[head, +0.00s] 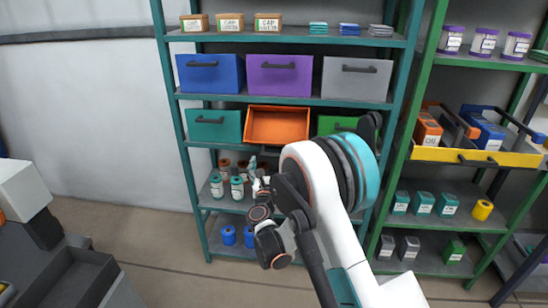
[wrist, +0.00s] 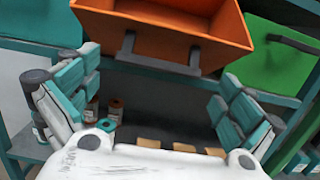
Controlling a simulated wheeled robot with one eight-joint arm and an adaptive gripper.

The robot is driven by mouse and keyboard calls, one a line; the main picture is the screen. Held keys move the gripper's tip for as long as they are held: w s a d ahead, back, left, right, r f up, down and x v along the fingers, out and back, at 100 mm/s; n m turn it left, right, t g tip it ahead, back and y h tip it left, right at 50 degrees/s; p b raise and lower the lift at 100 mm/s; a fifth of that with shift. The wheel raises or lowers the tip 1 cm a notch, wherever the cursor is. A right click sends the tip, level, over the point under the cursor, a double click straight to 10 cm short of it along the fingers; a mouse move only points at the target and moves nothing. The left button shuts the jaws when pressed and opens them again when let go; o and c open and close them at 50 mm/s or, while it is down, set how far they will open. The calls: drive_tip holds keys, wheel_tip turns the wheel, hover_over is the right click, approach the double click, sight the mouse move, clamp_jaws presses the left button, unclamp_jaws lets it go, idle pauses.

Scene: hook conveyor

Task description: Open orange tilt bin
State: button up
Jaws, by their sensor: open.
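The orange tilt bin (head: 278,125) sits in the middle of the second row of bins on the teal shelf. It is tilted forward, and its open top and inside show. In the wrist view the orange bin (wrist: 170,30) fills the top, with its dark handle (wrist: 158,62) along the lower front. My gripper (head: 256,175) is just below and in front of the bin in the head view. In the wrist view its two teal fingers are spread wide at left and right, with nothing between them. The handle lies ahead of and above the fingers, apart from them.
A teal bin (head: 215,125) is to the left and a green bin (head: 340,124) to the right, partly behind my arm. Blue (head: 210,75), purple (head: 279,76) and grey (head: 356,80) bins stand above. Jars (head: 237,188) stand on the shelf below.

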drive_tip(key=s, duration=0.6)
drive_tip(key=shift+s+f, duration=0.3)
drive_tip(key=shift+f, duration=0.15)
drive_tip(key=shift+a, duration=0.1)
